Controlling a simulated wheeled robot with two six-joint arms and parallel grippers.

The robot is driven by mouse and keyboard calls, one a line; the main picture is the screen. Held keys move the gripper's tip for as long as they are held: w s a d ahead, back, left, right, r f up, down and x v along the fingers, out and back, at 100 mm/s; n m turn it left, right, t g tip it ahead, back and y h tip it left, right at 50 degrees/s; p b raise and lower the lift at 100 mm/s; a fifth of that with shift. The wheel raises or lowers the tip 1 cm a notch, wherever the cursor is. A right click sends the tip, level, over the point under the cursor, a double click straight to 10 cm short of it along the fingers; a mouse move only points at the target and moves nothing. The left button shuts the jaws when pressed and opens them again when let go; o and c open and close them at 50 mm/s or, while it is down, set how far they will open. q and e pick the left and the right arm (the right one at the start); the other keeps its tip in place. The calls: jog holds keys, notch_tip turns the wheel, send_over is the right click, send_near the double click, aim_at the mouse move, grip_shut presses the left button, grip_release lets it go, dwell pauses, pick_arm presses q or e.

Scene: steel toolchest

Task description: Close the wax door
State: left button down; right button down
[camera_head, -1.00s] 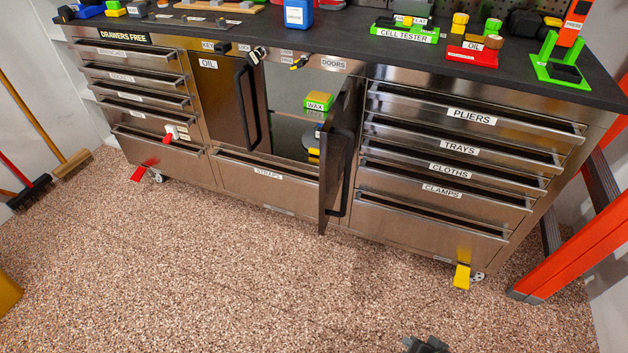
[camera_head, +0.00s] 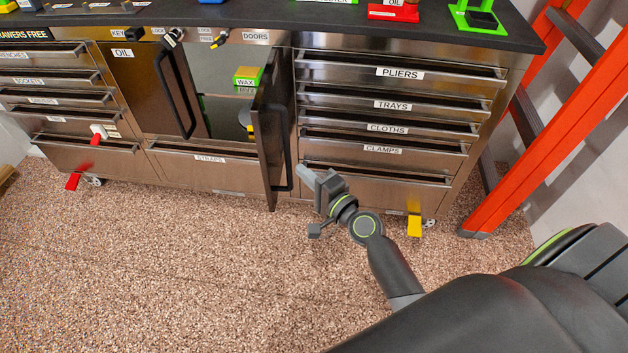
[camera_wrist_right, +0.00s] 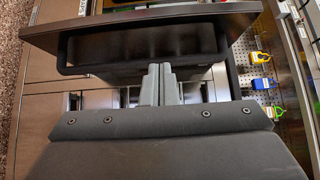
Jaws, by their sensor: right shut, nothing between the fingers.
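The wax door (camera_head: 270,135) is the right-hand door of the middle cabinet. It stands open, swung out toward me, with a black bar handle (camera_head: 289,150) on its right face. Behind it a yellow and green box labelled WAX (camera_head: 247,76) sits on the shelf. My right gripper (camera_head: 304,172) is shut and empty, just right of the door's handle at its lower part. In the right wrist view the shut fingers (camera_wrist_right: 160,84) point at the door (camera_wrist_right: 140,35) and its handle. I cannot tell whether they touch. My left gripper is out of view.
Drawers labelled PLIERS to CLAMPS (camera_head: 385,120) lie right of the doors. A yellow caster pedal (camera_head: 414,226) and an orange ladder (camera_head: 560,110) stand further right. The floor in front is clear.

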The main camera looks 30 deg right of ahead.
aim_at(268, 155)
jog(key=w+a, duration=0.2)
jog(key=w, duration=0.1)
jog(key=w+a, duration=0.1)
jog(key=w, duration=0.1)
jog(key=shift+w+a+p, duration=0.2)
jog(key=shift+a+p, duration=0.1)
jog(key=shift+a, duration=0.1)
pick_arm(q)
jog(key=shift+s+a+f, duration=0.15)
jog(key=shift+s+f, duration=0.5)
pick_arm(e)
jog(key=shift+w+a, duration=0.2)
jog(key=shift+a, duration=0.15)
